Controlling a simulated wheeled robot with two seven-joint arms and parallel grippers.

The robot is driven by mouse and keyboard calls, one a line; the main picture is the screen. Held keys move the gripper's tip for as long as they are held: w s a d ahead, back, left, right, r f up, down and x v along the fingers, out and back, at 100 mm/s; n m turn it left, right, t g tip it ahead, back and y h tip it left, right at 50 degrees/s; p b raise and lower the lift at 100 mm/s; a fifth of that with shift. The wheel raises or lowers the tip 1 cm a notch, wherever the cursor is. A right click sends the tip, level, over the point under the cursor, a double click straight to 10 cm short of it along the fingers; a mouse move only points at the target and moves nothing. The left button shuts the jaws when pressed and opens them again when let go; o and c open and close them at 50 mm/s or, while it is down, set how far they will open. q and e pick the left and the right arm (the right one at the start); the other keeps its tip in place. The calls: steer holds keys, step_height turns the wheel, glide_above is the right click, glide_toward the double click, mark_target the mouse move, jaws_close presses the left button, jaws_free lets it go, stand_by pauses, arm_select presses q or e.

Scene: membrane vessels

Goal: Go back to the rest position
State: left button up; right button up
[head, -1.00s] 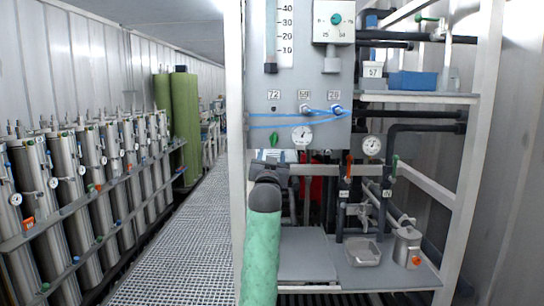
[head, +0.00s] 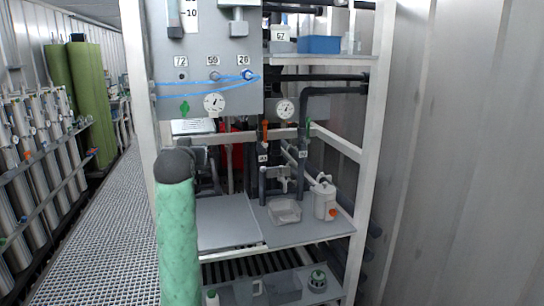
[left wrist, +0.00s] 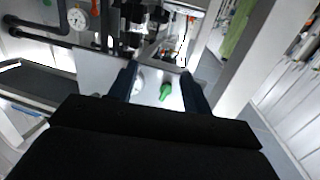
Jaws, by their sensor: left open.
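My left arm, in a green sleeve (head: 178,240), rises from the bottom of the head view to a dark joint in front of the panel's lower left. Its gripper is hard to make out there. In the left wrist view my left gripper (left wrist: 158,70) is open, its two dark fingers apart with nothing held. A green handle (left wrist: 166,91) on a pale panel shows between the fingers, seemingly beyond them. A green handle also shows on the grey panel in the head view (head: 185,107). My right gripper is in neither view.
A white-framed rack holds a shelf (head: 230,222) with a tray (head: 285,211) and a white jug (head: 324,200). A blue bin (head: 320,44) sits higher. A grated walkway (head: 110,225) and steel vessels (head: 40,160) lie left. A corrugated wall (head: 450,150) stands right.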

arm_select(q)
steer(key=s+d+f+m+g+h, duration=0.1)
steer(key=s+d+f+g, duration=0.15)
steer(key=s+f, duration=0.7)
steer(key=s+d+f+m+g+h, duration=0.1)
steer(key=s+d+f+g, duration=0.3)
steer(key=f, duration=1)
steer(key=s+f+g+h, duration=0.1)
steer(key=s+f+g, duration=0.1)
steer(key=s+f, duration=0.8)
steer(key=s+f+g, duration=0.3)
steer(key=s+f, duration=1)
steer(key=s, duration=0.2)
steer(key=s+d+f+m+g, duration=0.1)
steer(key=s+f+g, duration=0.3)
steer(key=s+f, duration=0.9)
steer(key=s, duration=0.3)
steer(key=shift+s, duration=0.3)
